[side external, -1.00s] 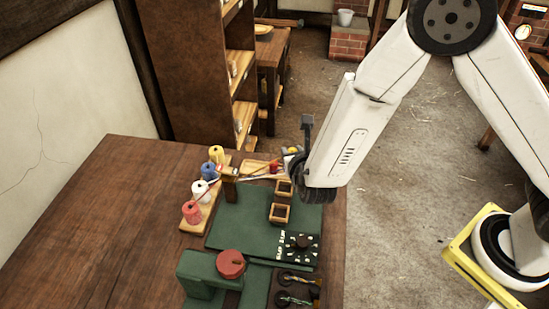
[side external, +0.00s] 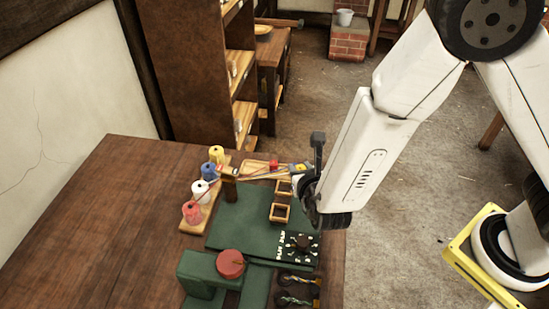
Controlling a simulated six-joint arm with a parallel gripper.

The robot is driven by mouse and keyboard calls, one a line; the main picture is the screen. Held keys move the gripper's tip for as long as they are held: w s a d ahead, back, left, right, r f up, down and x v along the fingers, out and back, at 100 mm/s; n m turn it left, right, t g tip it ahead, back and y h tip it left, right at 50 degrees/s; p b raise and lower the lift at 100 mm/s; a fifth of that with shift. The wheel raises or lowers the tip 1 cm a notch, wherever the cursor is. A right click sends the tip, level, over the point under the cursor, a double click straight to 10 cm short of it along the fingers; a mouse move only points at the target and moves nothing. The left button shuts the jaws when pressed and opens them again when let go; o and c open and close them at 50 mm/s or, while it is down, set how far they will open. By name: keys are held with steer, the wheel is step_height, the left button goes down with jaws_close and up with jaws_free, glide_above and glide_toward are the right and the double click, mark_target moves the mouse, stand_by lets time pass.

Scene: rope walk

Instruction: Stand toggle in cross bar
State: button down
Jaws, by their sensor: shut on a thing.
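My gripper (side external: 303,170) is above the far right part of the green work board (side external: 240,215), its fingers small and partly hidden by my wrist. It is shut on a small piece with yellow, red and blue colouring (side external: 296,167), which may be the toggle; its exact shape is unclear. Coloured strands (side external: 262,176) run from a wooden post (side external: 229,183) to this piece. I cannot tell for certain which part is the cross bar. Two open square wooden boxes stand just below the gripper in the picture, one nearer (side external: 280,212) and one partly hidden (side external: 284,187).
Yellow (side external: 216,154), blue (side external: 208,171), white (side external: 199,187) and red (side external: 191,212) spools stand on a wooden strip at left. The table's left is clear.

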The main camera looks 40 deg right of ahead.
steer(key=s+r, duration=0.3)
steer(key=s, duration=0.9)
glide_above(280, 214)
steer(key=s, duration=0.1)
steer(key=f, duration=0.9)
steer(key=shift+d, duration=0.2)
steer(key=shift+w+a+f, duration=0.15)
steer(key=shift+w+f, duration=0.15)
steer(key=shift+w+f, duration=0.25)
steer(key=shift+f, duration=1.6)
steer(key=shift+f, duration=0.1)
